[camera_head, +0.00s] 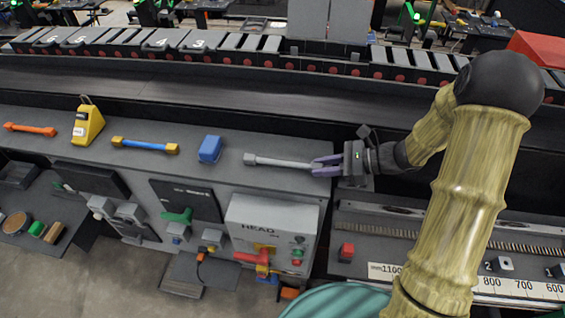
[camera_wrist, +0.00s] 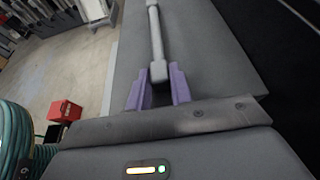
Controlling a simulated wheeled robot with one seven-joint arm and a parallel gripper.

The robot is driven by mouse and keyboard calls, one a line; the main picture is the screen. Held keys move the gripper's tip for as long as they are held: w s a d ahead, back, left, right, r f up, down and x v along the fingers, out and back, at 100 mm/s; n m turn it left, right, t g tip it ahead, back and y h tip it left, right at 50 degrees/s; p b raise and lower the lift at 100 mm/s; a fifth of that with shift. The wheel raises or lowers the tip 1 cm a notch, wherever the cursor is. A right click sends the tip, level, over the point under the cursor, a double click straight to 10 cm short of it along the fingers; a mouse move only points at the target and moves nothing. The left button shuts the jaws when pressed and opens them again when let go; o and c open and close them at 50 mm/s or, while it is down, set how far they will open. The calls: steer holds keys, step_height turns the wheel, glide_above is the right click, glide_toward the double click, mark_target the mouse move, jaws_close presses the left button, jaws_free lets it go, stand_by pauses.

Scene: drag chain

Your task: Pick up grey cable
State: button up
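The grey cable (camera_head: 280,162) is a thin bar with thicker block ends, lying on the grey ledge (camera_head: 225,185). In the wrist view the cable (camera_wrist: 156,36) runs away from me toward the top edge. My gripper (camera_head: 320,166) is at its right end, reaching in from the right with purple fingers. In the wrist view my gripper (camera_wrist: 160,74) is open, one finger on each side of the cable's near block end. A small gap shows on the left; on the right the gap is very narrow, and contact cannot be told.
A blue block (camera_head: 210,149), a blue and yellow cable (camera_head: 145,145), a yellow device (camera_head: 88,122) and an orange cable (camera_head: 30,129) lie left along the ledge. A dark conveyor (camera_head: 200,88) runs behind. A white HEAD box (camera_head: 270,228) hangs below the ledge.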

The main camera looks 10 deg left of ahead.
jaws_close()
steer(key=shift+r, duration=0.1)
step_height(320, 180, up, 10)
steer(key=b, duration=0.3)
